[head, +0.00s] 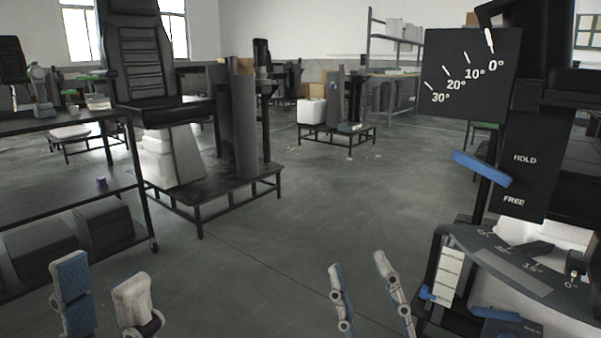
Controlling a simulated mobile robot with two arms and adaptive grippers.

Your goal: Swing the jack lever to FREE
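A blue lever bar (482,169) sits at the left edge of a black panel (530,135) marked HOLD above and FREE below. The bar slopes down to the right, and its right end lies between the two words, closer to FREE. Whether this is the jack lever is not labelled. My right gripper (366,275) is open and empty, low in the view, left of and below the lever and apart from it. My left gripper (104,283) is open and empty at the bottom left, far from the panel.
A dial plate (472,72) with a white pointer near 0° stands above the lever. A curved scale (510,262), a white slotted strip (447,273) and another blue handle (495,315) sit below it. A black shelf (65,170) is at left. Floor between is clear.

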